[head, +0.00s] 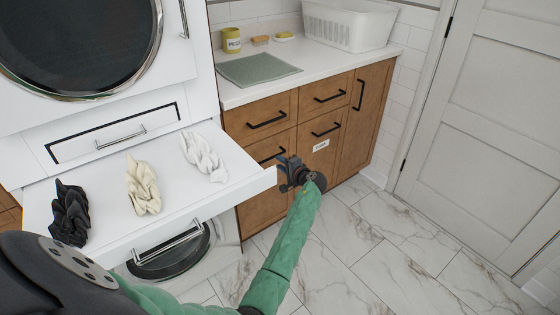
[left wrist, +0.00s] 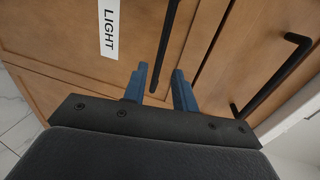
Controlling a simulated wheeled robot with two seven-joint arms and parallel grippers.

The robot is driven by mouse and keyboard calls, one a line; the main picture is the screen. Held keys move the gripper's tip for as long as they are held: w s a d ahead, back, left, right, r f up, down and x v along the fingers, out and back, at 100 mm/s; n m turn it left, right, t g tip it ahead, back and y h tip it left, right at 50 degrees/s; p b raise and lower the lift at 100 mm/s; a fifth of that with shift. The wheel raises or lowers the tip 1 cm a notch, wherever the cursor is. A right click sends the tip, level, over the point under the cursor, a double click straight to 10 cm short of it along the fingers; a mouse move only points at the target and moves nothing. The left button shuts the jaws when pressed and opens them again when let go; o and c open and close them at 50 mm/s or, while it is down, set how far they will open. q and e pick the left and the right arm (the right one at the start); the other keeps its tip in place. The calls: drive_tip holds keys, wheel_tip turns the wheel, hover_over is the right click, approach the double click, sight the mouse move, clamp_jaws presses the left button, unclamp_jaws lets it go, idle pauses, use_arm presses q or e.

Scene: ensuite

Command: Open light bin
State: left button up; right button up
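The light bin is a wooden pull-out front (head: 328,158) in the lower right of the cabinet, flush with its neighbours. It bears a white LIGHT label (head: 320,145), also seen large in the left wrist view (left wrist: 109,28). Its black bar handle (head: 326,129) sits above the label. My left gripper (head: 285,172) is in front of the cabinet, left of and below the label. In the left wrist view its two blue fingers (left wrist: 160,82) are apart. One end of the bin's handle (left wrist: 167,45) appears between them; contact cannot be told. My right gripper is out of view.
A white pulled-out shelf (head: 110,205) with black, cream and white cloths lies left of my left gripper. The countertop (head: 240,95) holds a yellow pegs pot, a green mat and a white basket (head: 345,25). Marble floor (head: 400,240) is clear on the right, before a door.

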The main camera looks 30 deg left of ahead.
sight(272, 158)
use_arm(q)
drive_tip(key=shift+x, duration=3.55)
drive_tip(key=shift+c, duration=0.5)
clamp_jaws()
